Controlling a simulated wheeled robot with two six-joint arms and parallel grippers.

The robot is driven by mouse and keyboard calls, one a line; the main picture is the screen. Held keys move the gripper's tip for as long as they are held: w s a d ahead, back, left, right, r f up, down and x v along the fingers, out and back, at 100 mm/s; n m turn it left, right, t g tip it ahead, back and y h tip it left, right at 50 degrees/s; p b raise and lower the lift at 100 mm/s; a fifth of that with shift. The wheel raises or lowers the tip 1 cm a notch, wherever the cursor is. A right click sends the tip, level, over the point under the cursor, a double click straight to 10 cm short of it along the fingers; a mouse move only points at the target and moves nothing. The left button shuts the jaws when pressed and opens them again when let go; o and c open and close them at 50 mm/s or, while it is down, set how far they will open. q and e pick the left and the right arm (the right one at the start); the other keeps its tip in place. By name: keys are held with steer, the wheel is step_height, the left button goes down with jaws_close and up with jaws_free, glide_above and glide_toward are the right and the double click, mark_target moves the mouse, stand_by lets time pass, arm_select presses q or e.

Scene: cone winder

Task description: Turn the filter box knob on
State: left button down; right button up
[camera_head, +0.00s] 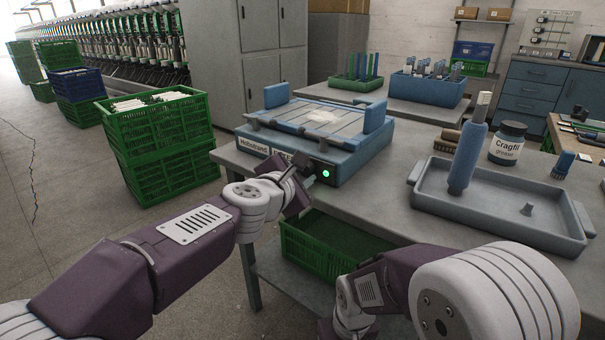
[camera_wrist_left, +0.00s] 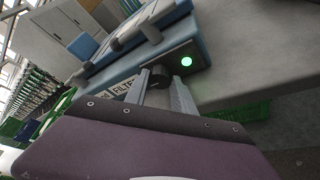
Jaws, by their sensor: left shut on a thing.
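The filter box (camera_head: 352,158) is a blue-framed unit with a dark front panel on the grey table. A green light (camera_head: 326,173) glows on that panel; it also shows in the left wrist view (camera_wrist_left: 186,62). My left gripper (camera_head: 309,181) is at the front panel, just left of the light. In the left wrist view, its two grey fingers (camera_wrist_left: 159,86) are on either side of the dark round knob (camera_wrist_left: 159,77) and shut on it. The knob is mostly hidden in the head view. My right arm shows at the lower right, but its gripper is out of sight.
A blue-grey tray (camera_head: 490,222) with an upright blue spindle (camera_head: 467,160) stands right of the box, with a dark Cragfil jar (camera_head: 506,143) behind it. Green crates (camera_head: 158,140) stand on the floor at left. Another green crate (camera_head: 330,255) sits under the table.

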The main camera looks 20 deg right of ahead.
arm_select(q)
steer(key=c, duration=1.3)
jaws_free()
steer(key=p+v, duration=0.1)
steer(key=v, duration=0.8)
